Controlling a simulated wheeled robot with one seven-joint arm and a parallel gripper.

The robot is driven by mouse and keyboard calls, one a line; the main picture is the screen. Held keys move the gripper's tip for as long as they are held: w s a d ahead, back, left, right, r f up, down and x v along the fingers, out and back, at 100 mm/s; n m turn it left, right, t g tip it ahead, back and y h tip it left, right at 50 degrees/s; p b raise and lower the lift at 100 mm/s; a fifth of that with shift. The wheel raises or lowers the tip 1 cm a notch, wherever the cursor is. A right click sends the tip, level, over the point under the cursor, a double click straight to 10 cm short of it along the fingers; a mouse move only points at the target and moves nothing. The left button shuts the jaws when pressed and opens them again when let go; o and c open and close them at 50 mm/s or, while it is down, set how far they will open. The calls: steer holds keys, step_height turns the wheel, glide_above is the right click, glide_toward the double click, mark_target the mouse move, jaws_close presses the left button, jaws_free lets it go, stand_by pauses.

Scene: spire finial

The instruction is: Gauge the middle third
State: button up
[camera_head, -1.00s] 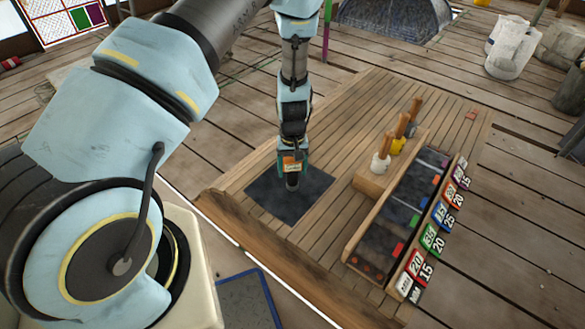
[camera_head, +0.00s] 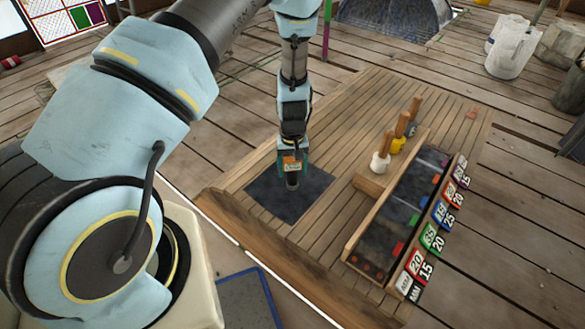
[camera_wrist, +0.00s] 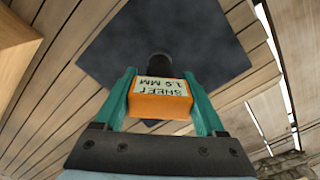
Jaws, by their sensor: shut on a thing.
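My gripper (camera_head: 292,166) is shut on a gauge (camera_wrist: 160,100), an orange block with a pale label and a dark round nose. The label is upside down in the wrist view and seems to read "SHEET" with a figure in MM. My teal fingers stand on either side of the block. The gauge's nose points down over the dark square sheet (camera_head: 264,194) on the plank deck, near the sheet's middle. I cannot tell whether the nose touches the sheet. No marks dividing the sheet into thirds are visible.
Right of the sheet, a long wooden tray (camera_head: 388,228) with dark inside and coloured tabs stands beside several numbered tags (camera_head: 432,238). Wooden-handled tools (camera_head: 381,160) stand at its left. A wooden block (camera_head: 368,186) lies between. A blue-edged panel (camera_head: 246,300) is at the front.

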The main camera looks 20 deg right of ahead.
mark_target(293, 159)
stand_by(0.5)
steer(key=shift+r+p, duration=2)
steer(key=shift+r, duration=0.5)
steer(key=shift+d, duration=0.1)
